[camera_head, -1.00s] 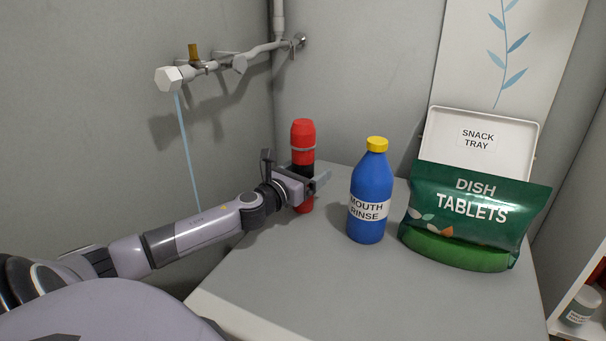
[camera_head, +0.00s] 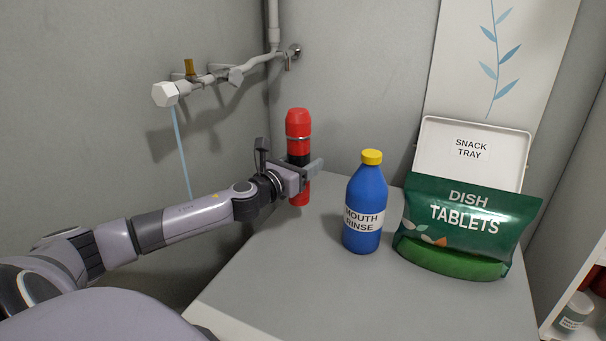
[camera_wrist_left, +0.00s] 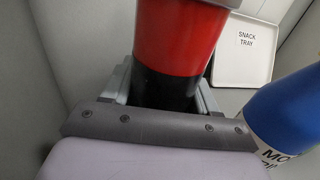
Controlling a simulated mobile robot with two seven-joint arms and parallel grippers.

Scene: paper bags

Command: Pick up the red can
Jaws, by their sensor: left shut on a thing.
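The red can (camera_head: 298,124) is a tall red cylinder with a black band and a thin grey ring, upright at the back left of the grey counter. My left gripper (camera_head: 307,172) is shut around its middle at the black band and holds it a little above the counter. In the left wrist view the can (camera_wrist_left: 180,38) stands between the fingers, its lower part hidden behind the gripper body. My right gripper is not in view.
A blue mouth rinse bottle (camera_head: 366,190) stands right of the can, with a gap. A green dish tablets bag (camera_head: 465,228) and a white snack tray (camera_head: 503,152) are further right. Pipes (camera_head: 235,74) run along the wall above my left arm. The counter's front (camera_head: 350,300) is clear.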

